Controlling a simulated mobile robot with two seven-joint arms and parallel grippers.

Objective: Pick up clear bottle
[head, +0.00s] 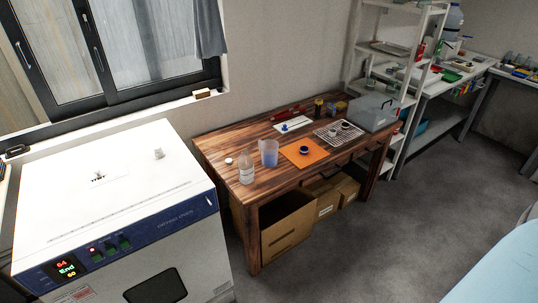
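A clear bottle (246,170) stands upright near the left front part of the wooden table (215,145) in the head view. It is see-through and looks uncapped, though it is too small to be sure. A small white round thing (229,161), perhaps a cap, lies on the table just left of it. A bluish translucent beaker (269,153) stands close to its right. Neither of my grippers shows in the head view.
A drying oven (120,190) stands left of the table. An orange mat (304,153), a wire rack (338,131) and a grey clear box (373,112) lie right of the beaker. Cardboard boxes (288,225) sit below. Grey floor (400,230) is open at front right.

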